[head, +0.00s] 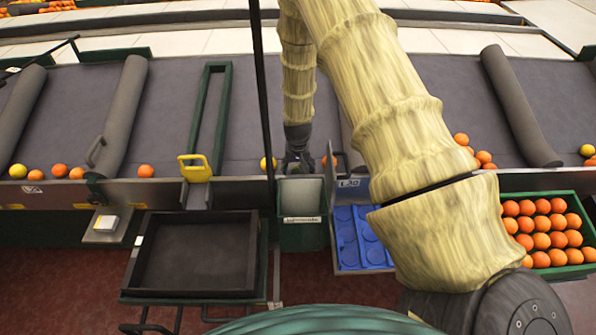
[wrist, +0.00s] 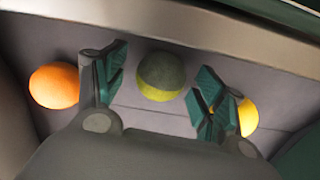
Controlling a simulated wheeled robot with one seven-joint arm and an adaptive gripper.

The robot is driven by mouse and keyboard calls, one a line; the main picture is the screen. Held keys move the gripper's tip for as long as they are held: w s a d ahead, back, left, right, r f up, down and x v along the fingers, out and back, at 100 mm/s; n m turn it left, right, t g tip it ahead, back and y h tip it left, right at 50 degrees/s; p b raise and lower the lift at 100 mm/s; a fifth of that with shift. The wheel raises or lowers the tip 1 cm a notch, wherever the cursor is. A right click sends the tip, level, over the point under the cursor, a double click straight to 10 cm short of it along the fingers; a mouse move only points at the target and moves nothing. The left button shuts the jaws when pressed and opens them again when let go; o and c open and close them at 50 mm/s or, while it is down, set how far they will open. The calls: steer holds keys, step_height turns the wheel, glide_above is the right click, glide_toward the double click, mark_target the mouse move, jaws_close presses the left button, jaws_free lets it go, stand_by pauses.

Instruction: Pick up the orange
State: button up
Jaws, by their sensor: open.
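My gripper (head: 297,162) is open and low over the near edge of the grey sorting belt. In the wrist view its two teal fingers (wrist: 160,84) stand on either side of a round fruit (wrist: 160,70), dark green above and yellow below. That fruit is hidden in the head view. An orange (wrist: 54,85) lies outside the left finger; it seems to be the orange right of my gripper in the head view (head: 330,161). A yellow fruit (wrist: 245,117) shows beyond the right finger, partly covered; it also shows left of my gripper in the head view (head: 268,163).
A metal rail (wrist: 200,28) runs close to the fruit. Grey rollers (head: 120,115) divide the belt. Below stand a black tray (head: 140,285), a green bin (head: 302,238), a blue tray (head: 349,256) and a crate of oranges (head: 571,200). More oranges (head: 145,171) lie along the belt edge.

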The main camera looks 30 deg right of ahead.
steer(key=c, duration=1.1)
steer(key=shift+r, duration=0.1)
